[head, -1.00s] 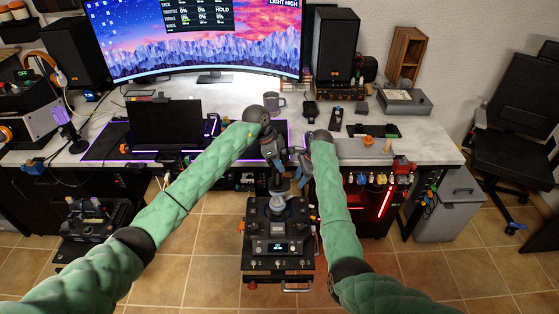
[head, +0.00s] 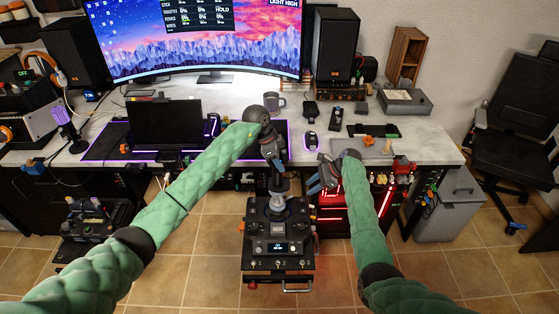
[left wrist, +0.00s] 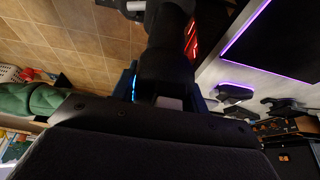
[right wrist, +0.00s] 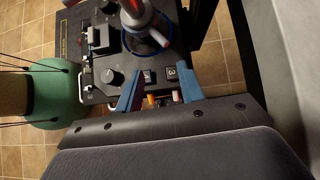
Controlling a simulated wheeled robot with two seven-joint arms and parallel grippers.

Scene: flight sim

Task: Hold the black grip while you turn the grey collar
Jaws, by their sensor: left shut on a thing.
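The black grip (head: 276,170) stands upright on top of the stick. My left gripper (head: 275,160) is shut on it from above; the left wrist view shows the dark grip (left wrist: 165,65) between the blue fingers. The grey collar (head: 281,187) sits below the grip, above the black base (head: 262,226). In the right wrist view the light grey stick part (right wrist: 135,15) shows at the top edge, partly cut off. My right gripper (head: 316,187) is to the right of the stick, apart from the collar. Its blue fingers (right wrist: 160,88) are spread, with nothing between them.
The base has knobs, switches and a lit display (head: 276,247). The desk (head: 345,150) lies behind, with a mouse (head: 311,139), a mug (head: 274,102) and a large monitor. A red-lit case (head: 385,212) stands under the desk on the right.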

